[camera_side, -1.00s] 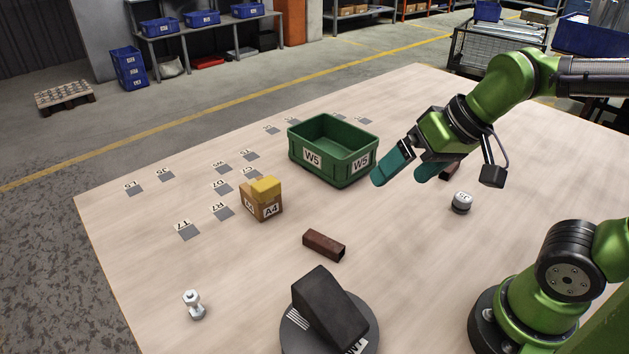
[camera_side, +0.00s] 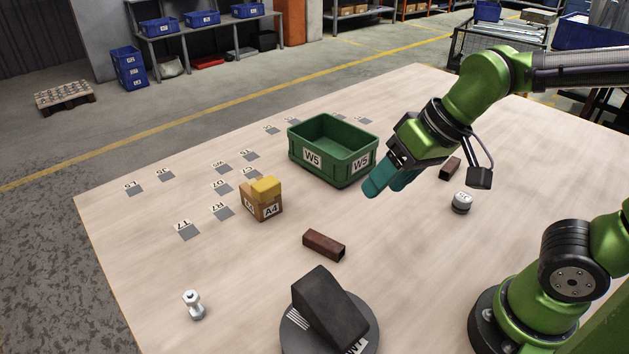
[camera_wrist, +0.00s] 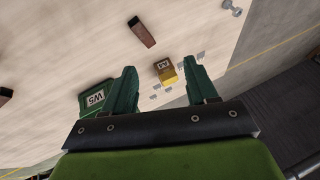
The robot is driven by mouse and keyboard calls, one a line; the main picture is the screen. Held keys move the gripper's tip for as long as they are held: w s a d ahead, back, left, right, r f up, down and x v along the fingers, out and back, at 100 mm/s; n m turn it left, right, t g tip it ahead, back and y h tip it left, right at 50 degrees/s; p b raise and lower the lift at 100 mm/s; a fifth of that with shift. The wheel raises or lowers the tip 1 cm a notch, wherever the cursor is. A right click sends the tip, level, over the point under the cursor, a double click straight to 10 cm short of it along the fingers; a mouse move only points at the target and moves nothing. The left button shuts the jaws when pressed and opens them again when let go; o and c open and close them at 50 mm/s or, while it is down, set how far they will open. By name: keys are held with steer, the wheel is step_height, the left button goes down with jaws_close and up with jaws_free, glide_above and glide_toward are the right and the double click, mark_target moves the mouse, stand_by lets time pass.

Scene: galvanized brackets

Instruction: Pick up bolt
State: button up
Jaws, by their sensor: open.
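The silver bolt (camera_side: 194,305) stands on the wooden table near its front left edge in the side view. In the wrist view the bolt (camera_wrist: 232,7) shows at the top right edge, small and partly cut off. My gripper (camera_side: 381,187) is in the air right of the green bin, far from the bolt, with teal fingers angled down to the left. In the wrist view its two fingers (camera_wrist: 164,88) are apart with nothing between their tips.
The green bin (camera_side: 312,174) marked W5, a cardboard box (camera_side: 255,207) with a yellow top, a rusty tube (camera_side: 324,245), and a black block (camera_side: 327,309) on a grey disc stand on the table. A second tube (camera_side: 451,168) and a small grey weight (camera_side: 461,203) lie at right. The table's left front is mostly clear.

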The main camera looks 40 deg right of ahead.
steer(key=w+a+f+n+g, duration=0.1)
steer(key=w+a+n, duration=0.15)
steer(key=a, duration=0.35)
steer(key=w+a+f+n+g, duration=0.1)
steer(key=w+a+f+n, duration=0.15)
steer(key=a, duration=0.35)
steer(key=n, duration=0.3)
glide_toward(191, 294)
steer(key=shift+t+h, duration=0.3)
steer(key=shift+t, duration=0.2)
steer(key=x, duration=0.7)
steer(key=shift+a+f, duration=0.2)
steer(key=shift+a, duration=0.2)
steer(key=x, duration=0.5)
steer(key=shift+s+d+f, duration=0.1)
steer(key=shift+s+f, duration=0.1)
steer(key=shift+s, duration=0.1)
jaws_close()
